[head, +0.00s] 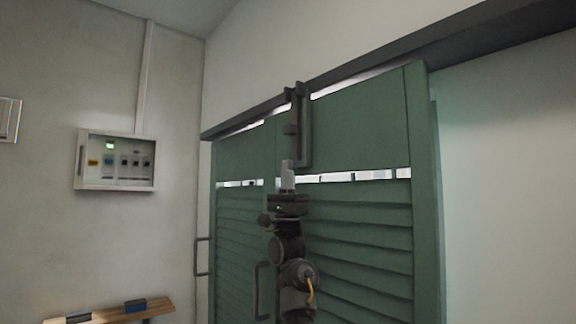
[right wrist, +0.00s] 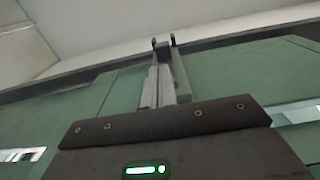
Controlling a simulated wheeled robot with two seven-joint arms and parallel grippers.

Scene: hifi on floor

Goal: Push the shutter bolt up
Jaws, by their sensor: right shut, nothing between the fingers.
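The shutter bolt (head: 304,130) is a dark upright bar high on the green shutters, with its top close to the dark rail. My left gripper is out of view.
Green louvred shutters (head: 355,230) fill the middle, with handles (head: 262,290) low down. A dark rail (head: 400,52) runs above them. A white electrical box (head: 115,185) hangs on the left wall. A wooden bench (head: 110,310) stands at lower left.

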